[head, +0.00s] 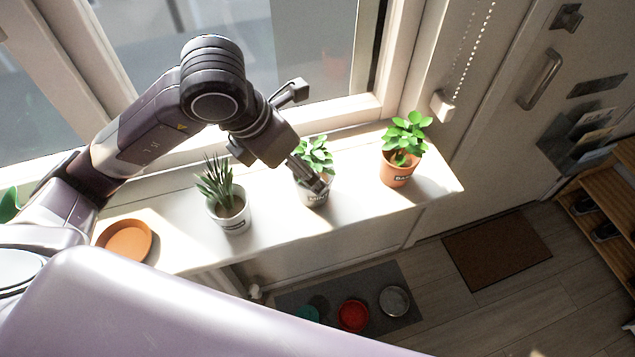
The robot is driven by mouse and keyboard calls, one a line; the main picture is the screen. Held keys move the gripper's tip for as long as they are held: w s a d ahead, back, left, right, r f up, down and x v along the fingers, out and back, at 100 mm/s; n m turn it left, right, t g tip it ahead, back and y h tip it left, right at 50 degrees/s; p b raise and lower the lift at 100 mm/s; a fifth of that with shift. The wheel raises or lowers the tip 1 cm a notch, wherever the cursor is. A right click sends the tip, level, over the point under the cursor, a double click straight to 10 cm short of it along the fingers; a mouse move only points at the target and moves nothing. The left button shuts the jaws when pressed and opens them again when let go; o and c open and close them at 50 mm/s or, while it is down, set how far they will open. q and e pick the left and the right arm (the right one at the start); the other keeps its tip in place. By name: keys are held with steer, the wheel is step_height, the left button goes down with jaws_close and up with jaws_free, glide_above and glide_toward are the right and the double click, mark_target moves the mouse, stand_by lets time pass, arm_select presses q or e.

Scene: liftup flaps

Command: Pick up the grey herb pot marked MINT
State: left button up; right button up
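The grey herb pot (314,197) with green leaves stands on the white windowsill, in the middle of the head view. The label on its front is small and partly covered, and seems to read MINT. My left gripper (310,174) reaches down from the upper left to this pot. One dark finger lies across the pot's rim and front. The other finger is hidden, so I cannot tell whether the gripper is closed on the pot. My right gripper is not in view.
A pot with a spiky plant (232,217) stands left of the grey pot, and a terracotta pot with a leafy plant (398,171) stands right. An empty orange saucer (125,240) lies further left. The window is close behind the sill (275,222).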

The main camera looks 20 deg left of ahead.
mark_target(305, 186)
arm_select(q)
steer(key=x, duration=0.2)
steer(key=shift+w+f, duration=0.3)
steer(key=shift+w, duration=0.1)
steer(key=shift+d+f+p, duration=0.2)
steer(key=shift+f+p, duration=0.3)
steer(key=shift+f, duration=0.05)
steer(key=x, duration=0.2)
steer(key=p+x, duration=0.1)
steer(key=x, duration=0.1)
steer(key=shift+w+d+r, duration=0.1)
steer(key=shift+w+r, duration=0.05)
steer(key=shift+w, duration=0.1)
steer(key=shift+w+d+f, duration=0.1)
steer(key=shift+w+f, duration=0.05)
steer(key=shift+f, duration=0.3)
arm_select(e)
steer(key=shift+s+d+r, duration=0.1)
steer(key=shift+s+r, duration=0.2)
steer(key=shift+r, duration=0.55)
arm_select(q)
steer(key=shift+r, duration=0.1)
steer(key=c, duration=1.7)
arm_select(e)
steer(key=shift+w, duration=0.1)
arm_select(q)
steer(key=shift+o, duration=0.2)
steer(key=shift+r, duration=0.1)
